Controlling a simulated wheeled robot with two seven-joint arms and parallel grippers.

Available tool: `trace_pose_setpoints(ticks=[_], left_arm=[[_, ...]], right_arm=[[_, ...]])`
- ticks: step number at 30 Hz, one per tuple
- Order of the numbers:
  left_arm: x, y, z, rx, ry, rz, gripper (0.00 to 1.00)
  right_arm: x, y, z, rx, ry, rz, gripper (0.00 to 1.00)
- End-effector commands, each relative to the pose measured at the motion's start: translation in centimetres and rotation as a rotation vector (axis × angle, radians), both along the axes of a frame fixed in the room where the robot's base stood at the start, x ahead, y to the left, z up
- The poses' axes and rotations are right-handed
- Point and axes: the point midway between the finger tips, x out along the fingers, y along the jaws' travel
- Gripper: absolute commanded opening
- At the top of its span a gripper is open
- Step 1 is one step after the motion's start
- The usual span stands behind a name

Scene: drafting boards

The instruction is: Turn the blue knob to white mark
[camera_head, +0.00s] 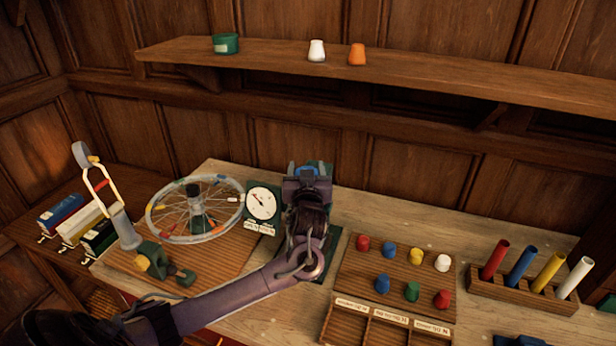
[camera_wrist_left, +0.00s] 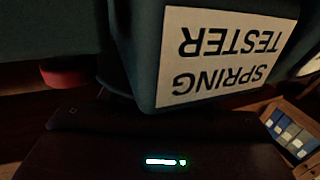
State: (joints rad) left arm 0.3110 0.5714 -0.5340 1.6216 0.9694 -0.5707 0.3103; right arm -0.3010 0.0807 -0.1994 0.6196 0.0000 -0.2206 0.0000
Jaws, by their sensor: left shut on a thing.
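My left gripper (camera_head: 306,172) is at the dark green spring tester (camera_head: 316,166), in front of its upper part. It is shut on the blue knob (camera_head: 305,171), of which only a little blue shows between the fingers. My wrist and forearm hide most of the tester's front. In the left wrist view the tester's label (camera_wrist_left: 225,55) fills the upper right, upside down, reading "SPRING TESTER". The fingertips and knob do not show clearly there. I cannot make out the white mark in either view. My right gripper is not in view.
Left of the tester are a round white dial (camera_head: 261,203) and a spoked wheel (camera_head: 195,208). To the right are a board of coloured knobs (camera_head: 362,262) and a rack of coloured tubes (camera_head: 500,289). A shelf (camera_head: 420,75) runs above.

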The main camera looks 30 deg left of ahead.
Motion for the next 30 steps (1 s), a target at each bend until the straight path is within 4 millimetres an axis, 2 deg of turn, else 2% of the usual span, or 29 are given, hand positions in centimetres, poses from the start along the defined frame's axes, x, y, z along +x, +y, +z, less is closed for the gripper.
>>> trace_pose_setpoints(ticks=[10,20,30], left_arm=[[-0.3,0.3,0.0,-0.013,-0.005,0.335,0.33],[-0.8,0.7,0.0,-0.015,-0.005,0.63,0.33],[-1.2,1.1,-0.3,-0.012,-0.011,0.831,0.33]], right_arm=[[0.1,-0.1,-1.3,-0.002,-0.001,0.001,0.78],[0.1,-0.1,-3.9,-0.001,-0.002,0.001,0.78],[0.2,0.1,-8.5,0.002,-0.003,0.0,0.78]])
